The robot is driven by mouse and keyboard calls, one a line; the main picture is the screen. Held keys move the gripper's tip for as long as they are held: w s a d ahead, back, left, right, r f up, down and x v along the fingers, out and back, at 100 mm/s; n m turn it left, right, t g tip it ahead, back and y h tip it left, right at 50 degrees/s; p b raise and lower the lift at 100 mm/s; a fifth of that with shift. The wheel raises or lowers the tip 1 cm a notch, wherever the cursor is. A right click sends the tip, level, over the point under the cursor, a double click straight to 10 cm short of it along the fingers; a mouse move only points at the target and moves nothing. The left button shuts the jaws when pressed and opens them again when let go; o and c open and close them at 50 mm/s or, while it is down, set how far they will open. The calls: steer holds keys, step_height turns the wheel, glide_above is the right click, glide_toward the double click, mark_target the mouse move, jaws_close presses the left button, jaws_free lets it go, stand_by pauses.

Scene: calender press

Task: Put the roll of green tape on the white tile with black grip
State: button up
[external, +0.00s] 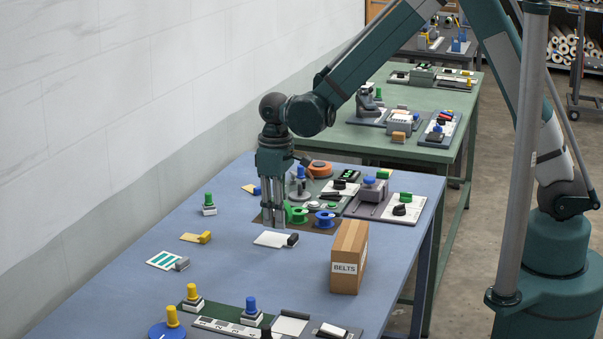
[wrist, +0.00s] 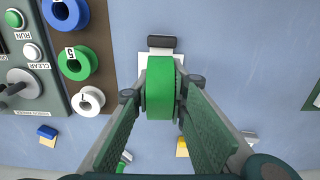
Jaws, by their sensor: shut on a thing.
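My gripper (external: 273,222) points straight down over the blue table. In the wrist view, its fingers (wrist: 160,90) are shut on a roll of green tape (wrist: 160,86), one on each side. The white tile (external: 270,239) lies flat on the table beneath, with its black grip (external: 293,240) at the right end. In the wrist view, the roll hides most of the tile (wrist: 143,60), and the black grip (wrist: 162,42) shows beyond it. I cannot tell whether the roll touches the tile. The fingers largely hide the roll in the external view.
A brown board holds a blue spool (external: 325,219), a green spool (wrist: 76,60) and a white spool (wrist: 89,101) beside the tile. A cardboard BELTS box (external: 349,257) stands to the right. Yellow-gripped (external: 204,237) and grey-gripped (external: 181,263) cards lie to the left. Bare table surrounds the tile's front.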

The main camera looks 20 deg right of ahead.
stand_by(0.3)
steer(key=shift+f, duration=1.85)
steer(key=shift+f+b, duration=0.2)
steer(key=shift+b, duration=0.1)
steer(key=o, duration=0.9)
steer(key=shift+r, duration=0.15)
step_height(320, 180, up, 12)
steer(key=shift+r+p, duration=0.1)
steer(key=shift+p, duration=0.5)
